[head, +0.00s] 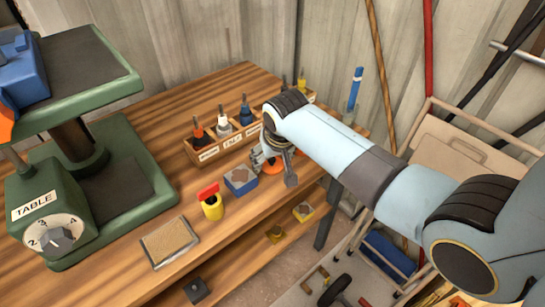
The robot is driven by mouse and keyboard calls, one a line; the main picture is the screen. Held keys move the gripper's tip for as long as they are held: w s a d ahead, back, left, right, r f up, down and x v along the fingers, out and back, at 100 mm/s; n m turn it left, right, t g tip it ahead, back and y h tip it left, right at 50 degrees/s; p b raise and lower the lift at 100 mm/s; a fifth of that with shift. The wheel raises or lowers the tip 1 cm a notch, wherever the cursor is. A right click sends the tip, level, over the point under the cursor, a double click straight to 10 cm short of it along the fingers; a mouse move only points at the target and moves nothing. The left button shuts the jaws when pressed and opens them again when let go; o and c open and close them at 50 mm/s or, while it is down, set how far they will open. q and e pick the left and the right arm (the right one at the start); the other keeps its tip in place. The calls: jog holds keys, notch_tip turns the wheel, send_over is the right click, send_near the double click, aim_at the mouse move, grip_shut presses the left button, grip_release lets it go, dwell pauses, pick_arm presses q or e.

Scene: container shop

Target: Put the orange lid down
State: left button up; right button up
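The orange lid (272,167) shows as a small orange patch under my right gripper (274,168), near the right end of the wooden bench. The wrist and fingers hide most of it. The fingers point down around the lid. I cannot tell whether they grip it, or whether it touches the bench top. My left gripper is not in view.
A wooden rack (207,154) with several tools is behind. A green machine (60,215) fills the left. Bare bench (120,284) shows in front.

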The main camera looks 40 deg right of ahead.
jog(key=shift+o, duration=0.7)
jog(key=shift+r, duration=0.3)
jog(key=p+v, duration=0.2)
jog(key=v, duration=1)
jog(key=shift+r, duration=0.3)
